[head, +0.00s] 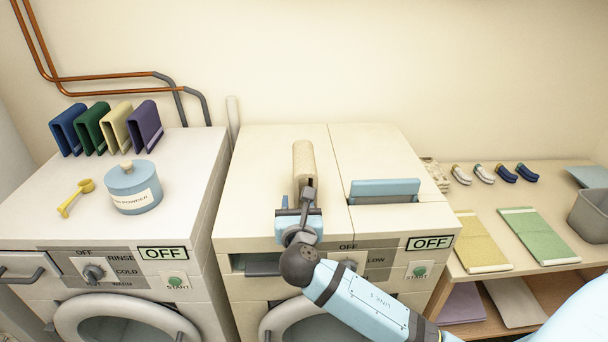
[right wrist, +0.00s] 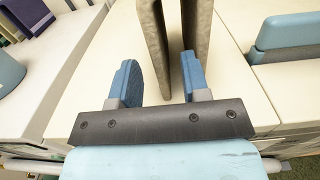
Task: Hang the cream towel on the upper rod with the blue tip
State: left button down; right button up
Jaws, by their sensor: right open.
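A beige, cream-toned folded piece (head: 303,160) that looks like a towel stands on the top of the middle machine, with two upright flaps in the right wrist view (right wrist: 154,35). My right gripper (head: 298,212) is at its near end. Its blue fingers (right wrist: 160,82) are open and apart; the near end of the left flap shows between them, and I cannot tell if they touch. A pale yellow-cream folded piece (head: 115,126) also stands on the left machine. No rod with a blue tip is in view. My left gripper is not in view.
Blue, green and purple folded pieces (head: 145,125), a blue powder jar (head: 133,190) and a yellow scoop (head: 76,197) are on the left machine. A blue raised part (head: 384,190) is right of my gripper. A shelf (head: 485,196) holds flat mats and a grey bin (head: 590,215).

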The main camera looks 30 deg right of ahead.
jog(key=x, duration=0.2)
jog(key=p+x, duration=0.1)
jog(key=x, duration=0.2)
jog(key=shift+w+d+f, duration=0.1)
jog(key=shift+w+f, duration=0.25)
jog(key=shift+w, duration=0.05)
grip_shut()
